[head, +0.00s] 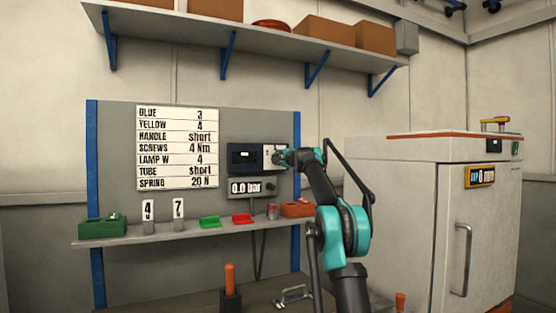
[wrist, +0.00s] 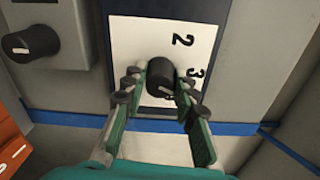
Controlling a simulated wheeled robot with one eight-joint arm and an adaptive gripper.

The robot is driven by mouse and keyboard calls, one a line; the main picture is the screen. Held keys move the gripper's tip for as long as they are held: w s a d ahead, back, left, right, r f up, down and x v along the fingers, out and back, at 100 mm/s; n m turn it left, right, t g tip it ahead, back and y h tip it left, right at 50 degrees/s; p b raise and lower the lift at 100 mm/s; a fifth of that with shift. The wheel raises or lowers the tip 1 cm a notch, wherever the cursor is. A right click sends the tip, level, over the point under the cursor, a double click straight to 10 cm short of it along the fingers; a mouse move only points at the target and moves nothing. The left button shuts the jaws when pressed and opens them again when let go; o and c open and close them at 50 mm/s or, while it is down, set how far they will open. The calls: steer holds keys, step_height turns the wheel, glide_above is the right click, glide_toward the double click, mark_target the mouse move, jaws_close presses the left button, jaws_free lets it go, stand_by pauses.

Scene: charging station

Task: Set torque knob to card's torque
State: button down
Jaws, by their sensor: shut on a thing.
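The white card (head: 177,148) hangs on the grey board in the head view; its screws row reads 4 Nm. The torque knob (wrist: 160,77) is a round black knob on a white dial plate (wrist: 150,30) in the wrist view. The numbers 2 and 3 show on the plate, turned sideways; the rest of the scale is hidden by the knob and fingers. My gripper (wrist: 159,92) is shut on the knob, one finger on each side. In the head view my gripper (head: 288,157) covers the knob. I cannot tell where the knob's pointer stands.
A second black knob (wrist: 32,44) sits on a grey panel at the left in the wrist view. In the head view a display (head: 246,187) reads 0.0 bar below the dark unit (head: 245,156). A shelf (head: 190,234) holds trays and small parts. A white cabinet (head: 425,210) stands right.

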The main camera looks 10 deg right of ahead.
steer(key=m, duration=0.3)
steer(key=shift+m, duration=2.1)
steer(key=c, duration=1.2)
jaws_free()
steer(key=v, duration=1.2)
